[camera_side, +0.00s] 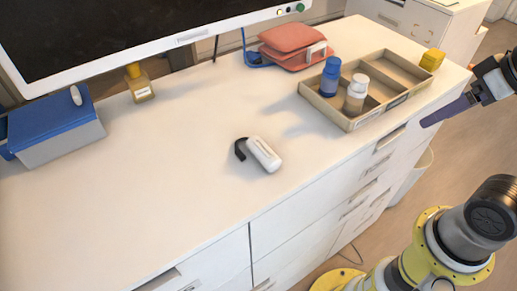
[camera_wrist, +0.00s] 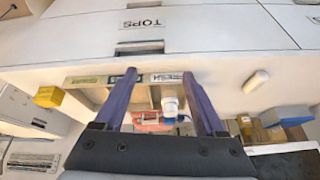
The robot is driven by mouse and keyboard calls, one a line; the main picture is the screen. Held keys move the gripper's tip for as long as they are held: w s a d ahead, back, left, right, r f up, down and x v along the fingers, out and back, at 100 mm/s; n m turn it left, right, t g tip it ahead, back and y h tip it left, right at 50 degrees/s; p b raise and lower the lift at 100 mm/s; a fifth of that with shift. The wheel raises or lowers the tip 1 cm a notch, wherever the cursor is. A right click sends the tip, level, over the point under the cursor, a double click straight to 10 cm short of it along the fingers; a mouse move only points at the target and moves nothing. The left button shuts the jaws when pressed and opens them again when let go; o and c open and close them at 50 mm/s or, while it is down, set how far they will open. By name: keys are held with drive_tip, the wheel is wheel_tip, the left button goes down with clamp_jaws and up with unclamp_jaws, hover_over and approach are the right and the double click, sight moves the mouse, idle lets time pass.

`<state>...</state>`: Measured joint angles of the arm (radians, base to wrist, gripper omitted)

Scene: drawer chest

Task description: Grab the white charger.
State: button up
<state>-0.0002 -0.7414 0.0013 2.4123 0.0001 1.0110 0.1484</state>
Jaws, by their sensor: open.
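The white charger (camera_side: 264,155) is a small white block with a black curved piece at its left end. It lies alone on the white top of the chest, near the middle of the side view. In the wrist view it shows small at the right (camera_wrist: 256,80). My gripper (camera_side: 440,113) is at the right edge of the side view, beyond the front edge of the chest and well away from the charger. In the wrist view its two purple fingers (camera_wrist: 160,75) are spread apart with nothing held between them.
A divided tray (camera_side: 344,122) with a blue-capped bottle (camera_side: 330,77) and a white bottle (camera_side: 355,95) stands between gripper and charger. A yellow block (camera_side: 432,60), red stack (camera_side: 290,42), yellow bottle (camera_side: 139,84), blue-lidded box (camera_side: 58,128) and monitor (camera_side: 130,35) surround clear top.

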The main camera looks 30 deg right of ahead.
drive_tip(key=w+a+r+m+g, duration=0.15)
drive_tip(key=w+a+r, duration=0.25)
drive_tip(key=w+r, duration=0.45)
drive_tip(key=n+g, duration=0.3)
drive_tip(key=g, duration=0.1)
hover_over(263, 147)
wheel_tip(263, 147, down, 4)
wheel_tip(263, 147, down, 8)
drive_tip(key=shift+w+d+r, duration=0.1)
drive_tip(key=shift+r, duration=0.1)
drive_tip(key=shift+f, duration=2.85)
